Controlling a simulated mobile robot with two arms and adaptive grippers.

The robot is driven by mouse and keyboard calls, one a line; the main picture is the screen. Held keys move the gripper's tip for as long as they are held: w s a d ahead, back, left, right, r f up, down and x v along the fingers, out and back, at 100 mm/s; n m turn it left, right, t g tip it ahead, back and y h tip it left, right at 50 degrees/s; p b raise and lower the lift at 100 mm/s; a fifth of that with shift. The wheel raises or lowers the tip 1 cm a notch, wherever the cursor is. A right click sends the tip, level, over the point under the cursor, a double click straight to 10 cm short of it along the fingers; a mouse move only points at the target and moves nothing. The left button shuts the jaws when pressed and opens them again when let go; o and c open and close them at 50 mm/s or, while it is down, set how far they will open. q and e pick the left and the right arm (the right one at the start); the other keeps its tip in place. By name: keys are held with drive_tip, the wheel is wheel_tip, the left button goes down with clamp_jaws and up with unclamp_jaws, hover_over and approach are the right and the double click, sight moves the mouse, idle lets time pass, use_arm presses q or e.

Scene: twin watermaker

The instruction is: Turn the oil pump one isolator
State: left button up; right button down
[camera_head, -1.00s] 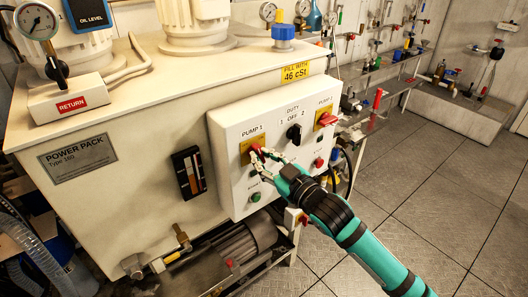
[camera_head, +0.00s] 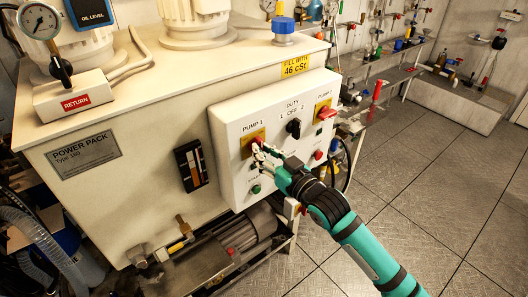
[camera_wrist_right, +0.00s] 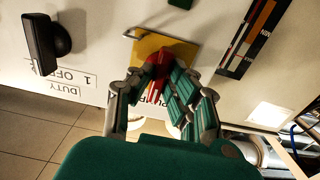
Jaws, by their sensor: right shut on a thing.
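The pump one isolator is a red handle (camera_head: 257,145) on a yellow plate under the "PUMP 1" label, on the white control panel (camera_head: 228,128). In the right wrist view, the red handle (camera_wrist_right: 160,62) sits between the fingers, in front of the yellow plate (camera_wrist_right: 178,46). My right gripper (camera_head: 258,152) is shut on the handle, which the fingers partly hide. The handle's exact angle is hard to tell. My left gripper is not in view.
A black duty selector (camera_head: 293,128) and a red pump two isolator (camera_head: 326,113) are right of my gripper. A green button (camera_head: 256,189) is below it. A gauge (camera_head: 190,166) is on the tank's side at left. The floor at right is clear.

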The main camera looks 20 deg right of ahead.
drive_tip(key=c, duration=1.3)
unclamp_jaws()
drive_tip(key=v, duration=1.2)
